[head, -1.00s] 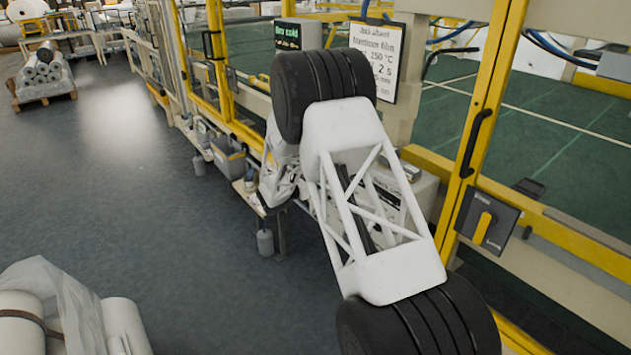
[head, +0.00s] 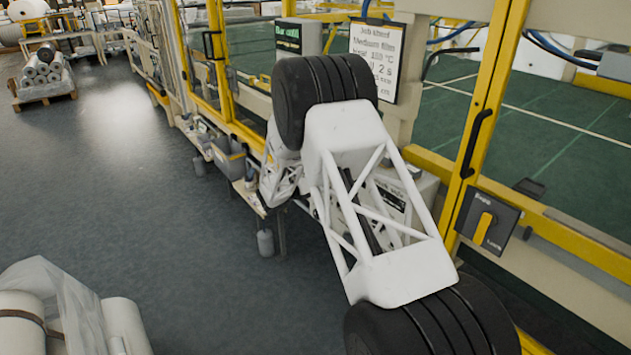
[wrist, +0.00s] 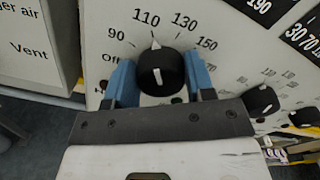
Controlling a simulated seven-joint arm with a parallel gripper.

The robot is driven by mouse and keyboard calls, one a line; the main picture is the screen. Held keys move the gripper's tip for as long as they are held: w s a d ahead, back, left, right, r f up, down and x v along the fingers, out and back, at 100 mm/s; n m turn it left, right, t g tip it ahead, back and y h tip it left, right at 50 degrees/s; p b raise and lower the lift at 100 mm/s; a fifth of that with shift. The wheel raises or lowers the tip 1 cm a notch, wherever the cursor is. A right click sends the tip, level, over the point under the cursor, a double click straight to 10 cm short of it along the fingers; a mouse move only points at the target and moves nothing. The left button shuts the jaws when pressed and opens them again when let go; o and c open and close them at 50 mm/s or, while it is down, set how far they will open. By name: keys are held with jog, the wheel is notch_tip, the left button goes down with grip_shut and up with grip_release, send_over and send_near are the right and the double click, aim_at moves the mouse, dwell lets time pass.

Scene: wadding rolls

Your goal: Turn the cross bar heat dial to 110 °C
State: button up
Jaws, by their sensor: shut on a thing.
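The heat dial (wrist: 163,72) is a round black knob on a white panel in the wrist view. Printed numbers around it include 90, 110, 130 and 150, with "Off" at lower left. Its white pointer is at the top, tipped slightly left, close to the 110 mark. My gripper (wrist: 160,80) has one blue finger on each side of the knob and is shut on it. The knob's lower edge is close to the gripper's dark front plate. In the head view my arm hides the dial and gripper.
More black knobs (wrist: 262,101) sit to the right on the panel. A pale box marked "Vent" (wrist: 28,45) stands at the left. In the head view, a job sign (head: 377,58) hangs on the yellow-framed machine, and a yellow-handled switch (head: 484,226) is at the right.

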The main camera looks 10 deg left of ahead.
dwell(0.4)
jog(key=o, duration=0.9)
jog(key=shift+a, duration=0.1)
jog(key=shift+v, duration=3.85)
jog(key=shift+r, duration=0.1)
